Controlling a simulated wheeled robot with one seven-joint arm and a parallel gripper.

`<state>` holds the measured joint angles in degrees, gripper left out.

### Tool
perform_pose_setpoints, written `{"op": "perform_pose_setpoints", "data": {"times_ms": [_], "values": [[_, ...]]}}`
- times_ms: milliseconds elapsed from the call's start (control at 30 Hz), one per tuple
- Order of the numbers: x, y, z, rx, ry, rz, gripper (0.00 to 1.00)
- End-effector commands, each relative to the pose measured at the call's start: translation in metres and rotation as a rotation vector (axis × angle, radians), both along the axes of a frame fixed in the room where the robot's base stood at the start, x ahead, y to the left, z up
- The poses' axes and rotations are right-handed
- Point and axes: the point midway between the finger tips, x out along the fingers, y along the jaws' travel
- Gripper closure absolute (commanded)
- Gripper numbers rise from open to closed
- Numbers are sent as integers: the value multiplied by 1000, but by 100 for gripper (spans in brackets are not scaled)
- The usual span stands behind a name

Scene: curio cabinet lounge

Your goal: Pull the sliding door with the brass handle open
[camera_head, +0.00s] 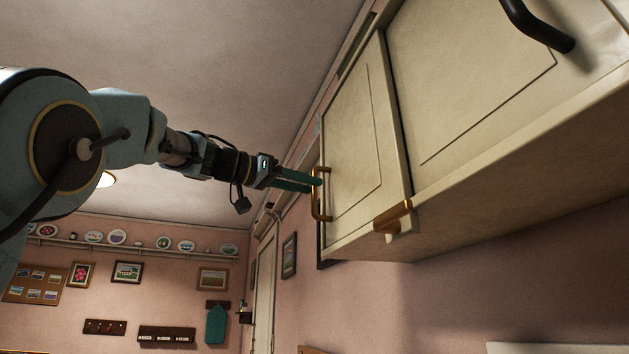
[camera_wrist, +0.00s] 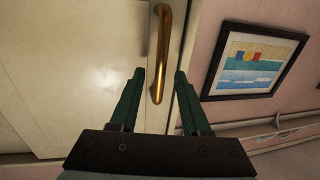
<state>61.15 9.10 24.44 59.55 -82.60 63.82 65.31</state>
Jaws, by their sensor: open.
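The cream sliding door (camera_head: 352,150) is on the left part of a wall cabinet, and its brass handle (camera_head: 316,196) is a vertical bar near the door's left edge. My gripper (camera_head: 318,178) is at the upper part of this handle in the head view. In the wrist view, the brass handle (camera_wrist: 160,60) stands upright between the two green fingers of my open gripper (camera_wrist: 158,80). There is a gap on each side of the handle, and the fingers do not hold it. How far the fingertips reach past the handle is hard to tell.
A second cream door (camera_head: 480,80) with a dark handle (camera_head: 538,28) is to the right. A brass-coloured piece (camera_head: 393,217) sticks out at the cabinet's lower edge. A framed picture (camera_wrist: 254,62) hangs on the pink wall beside the cabinet.

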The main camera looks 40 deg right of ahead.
Motion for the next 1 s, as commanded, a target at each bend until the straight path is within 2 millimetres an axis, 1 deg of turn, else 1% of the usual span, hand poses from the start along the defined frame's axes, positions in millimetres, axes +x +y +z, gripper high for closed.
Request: {"op": "perform_pose_setpoints", "data": {"times_ms": [33, 200, 300, 533, 567, 933, 967, 1000], "values": [[-2, -8, 2, 1, 2, -3, 53], [-4, -22, 1, 1, 2, -1, 53], [-4, -25, 0, 1, 1, 1, 53], [-4, -26, -1, 0, 1, 1, 53], [-4, -26, -1, 0, 1, 1, 55], [-4, -25, 0, 0, 1, 1, 97], [-4, -25, 0, 0, 1, 1, 100], [-4, -25, 0, 0, 1, 1, 100]]}}
